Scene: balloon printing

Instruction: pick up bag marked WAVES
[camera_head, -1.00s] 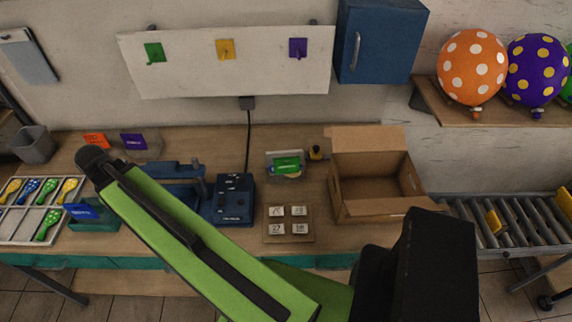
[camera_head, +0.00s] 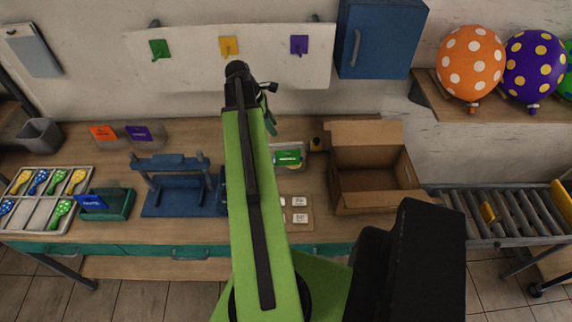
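No label can be read surely as WAVES. Small marked pieces that may be bags are an orange one (camera_head: 104,133) and a purple one (camera_head: 139,133) at the back left, a blue one (camera_head: 92,202) in a green tray (camera_head: 120,204), and a green one (camera_head: 288,158) in a holder behind the number tiles. My gripper (camera_head: 268,105) is at the far end of my raised green arm, over the back middle of the bench. Its fingers are mostly hidden by the arm. A dark greenish shape (camera_head: 271,124) hangs there; I cannot tell whether it is held.
A blue press (camera_head: 178,205) stands left of my arm. An open cardboard box (camera_head: 374,202) stands to the right, beside a roller conveyor (camera_head: 515,217). A divided tray of balloons (camera_head: 38,212) lies at far left.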

